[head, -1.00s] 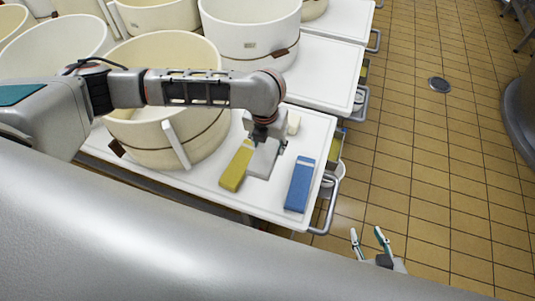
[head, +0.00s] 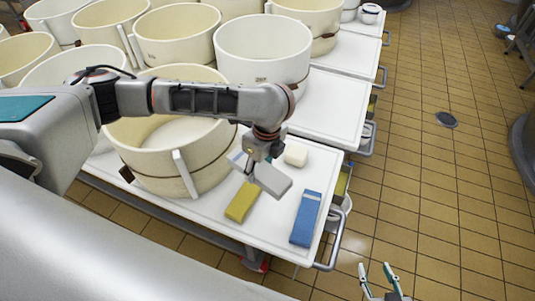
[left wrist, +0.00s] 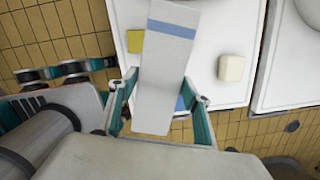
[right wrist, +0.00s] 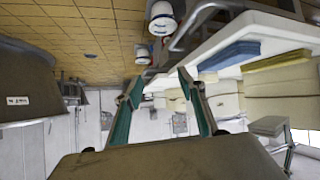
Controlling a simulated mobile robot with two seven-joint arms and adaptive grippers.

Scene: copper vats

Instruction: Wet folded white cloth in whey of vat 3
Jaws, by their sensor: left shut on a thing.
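A folded white cloth with a blue stripe (head: 270,180) is in my left gripper (head: 257,163), above the near white table. In the left wrist view, the cloth (left wrist: 162,85) runs lengthwise between the two teal-sided fingers, which are shut on it. The nearest cream vat (head: 160,163) stands on the table just left of the cloth. My left arm crosses in front of this vat, and its contents do not show clearly. No number is readable on any vat. My right gripper (head: 378,272) is open and empty over the floor at the lower right.
A folded yellow cloth (head: 241,202) and a blue cloth (head: 306,218) lie on the table (head: 275,228). A small cream block (head: 295,154) lies behind them. Another vat (head: 262,55) and several more stand further back. A metal rail (head: 335,238) edges the table. The tiled floor (head: 440,190) at right is open.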

